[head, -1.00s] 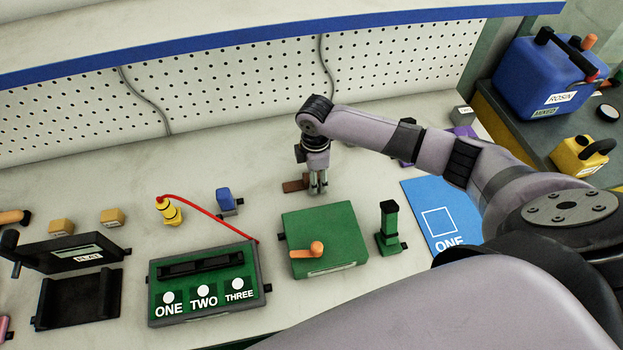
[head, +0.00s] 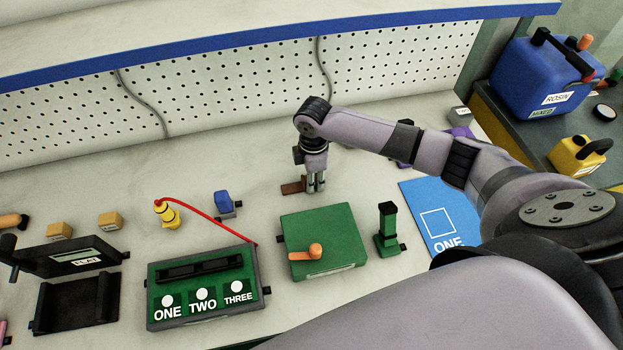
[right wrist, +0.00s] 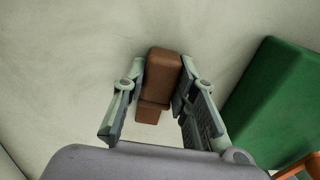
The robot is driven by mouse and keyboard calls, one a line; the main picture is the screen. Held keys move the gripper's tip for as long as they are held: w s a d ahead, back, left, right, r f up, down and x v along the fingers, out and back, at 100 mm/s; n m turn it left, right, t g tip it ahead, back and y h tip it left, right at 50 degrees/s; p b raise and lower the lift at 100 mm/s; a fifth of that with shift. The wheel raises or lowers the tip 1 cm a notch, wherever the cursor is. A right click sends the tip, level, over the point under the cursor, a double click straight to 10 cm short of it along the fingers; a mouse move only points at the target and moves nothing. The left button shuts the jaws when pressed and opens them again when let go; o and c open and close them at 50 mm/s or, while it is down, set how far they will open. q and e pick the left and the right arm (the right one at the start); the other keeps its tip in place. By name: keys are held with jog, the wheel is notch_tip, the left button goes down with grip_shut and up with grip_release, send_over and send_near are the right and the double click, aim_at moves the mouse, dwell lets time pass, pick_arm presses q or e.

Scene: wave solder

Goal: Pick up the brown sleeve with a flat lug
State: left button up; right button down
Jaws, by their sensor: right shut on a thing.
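The brown sleeve (head: 293,187) lies on the pale bench behind the green box, with its flat lug pointing left in the head view. In the right wrist view the brown sleeve (right wrist: 164,75) stands between the two fingers, with a lower, flatter part at its near end. My right gripper (head: 316,190) points down at the sleeve and is shut on it. It also shows in the right wrist view (right wrist: 160,100), one finger on each side of the brown block. The fingers hide part of the sleeve in the head view. My left gripper is not in view.
A green box with an orange lever (head: 323,240) stands just in front of the right gripper. A green post (head: 387,230), a blue mat (head: 440,215) and a green panel (head: 205,285) with a red cable are nearby. A pegboard (head: 250,90) stands behind.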

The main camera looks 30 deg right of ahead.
notch_tip(320, 180, up, 20)
jog(key=b, duration=0.1)
jog(key=shift+b, duration=0.4)
dwell(0.3)
